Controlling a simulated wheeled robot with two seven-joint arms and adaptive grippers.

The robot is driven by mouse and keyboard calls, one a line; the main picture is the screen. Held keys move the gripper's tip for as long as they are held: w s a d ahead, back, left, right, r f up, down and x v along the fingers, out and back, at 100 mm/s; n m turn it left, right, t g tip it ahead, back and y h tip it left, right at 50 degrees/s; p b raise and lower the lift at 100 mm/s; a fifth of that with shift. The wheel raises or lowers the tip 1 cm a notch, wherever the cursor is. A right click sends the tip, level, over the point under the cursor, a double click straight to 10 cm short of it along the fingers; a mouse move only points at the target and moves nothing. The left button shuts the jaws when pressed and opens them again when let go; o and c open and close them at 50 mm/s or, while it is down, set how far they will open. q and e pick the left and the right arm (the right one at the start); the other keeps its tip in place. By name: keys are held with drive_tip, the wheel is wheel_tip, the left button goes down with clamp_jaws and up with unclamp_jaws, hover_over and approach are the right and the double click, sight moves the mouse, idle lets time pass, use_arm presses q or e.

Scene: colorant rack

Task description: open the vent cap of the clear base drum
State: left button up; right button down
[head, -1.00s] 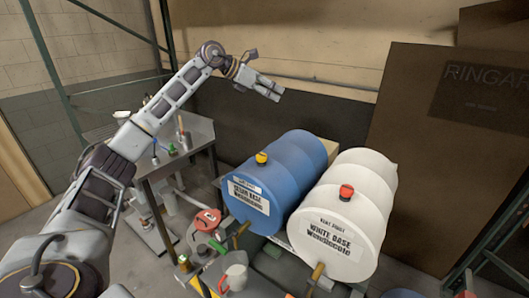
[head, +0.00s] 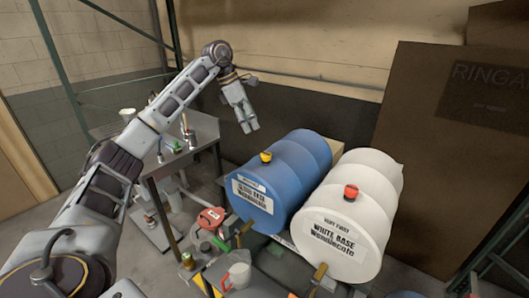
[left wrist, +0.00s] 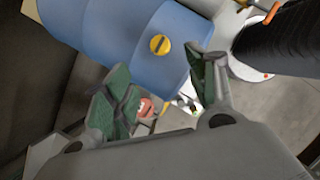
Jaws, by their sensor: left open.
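The blue drum (head: 290,172) lies on its side on a stand; its label is blurred but appears to read a base name. A yellow vent cap (head: 266,157) sits on its upper side near the front end and looks seated. In the left wrist view the cap (left wrist: 160,44) shows a dark slot across its top, on the blue drum (left wrist: 115,30). My left gripper (head: 249,126) is open and empty, pointing down, above and behind the cap. In the left wrist view its green-padded fingers (left wrist: 160,72) are spread, apart from the cap. My right gripper is not visible.
A white drum (head: 362,195) labelled WHITE BASE, with a red cap (head: 351,191), lies beside the blue drum. A metal table (head: 205,130) with small items stands at left. A red-lidded container (head: 211,216) and a pitcher (head: 238,272) stand below the drums' front.

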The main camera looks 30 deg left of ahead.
sight(266, 153)
use_arm(q)
drive_tip(key=shift+f, duration=0.1)
drive_tip(key=shift+p+x, duration=1.05)
drive_tip(key=shift+x, duration=5.8)
drive_tip(key=shift+w, duration=0.1)
drive_tip(key=c, duration=1)
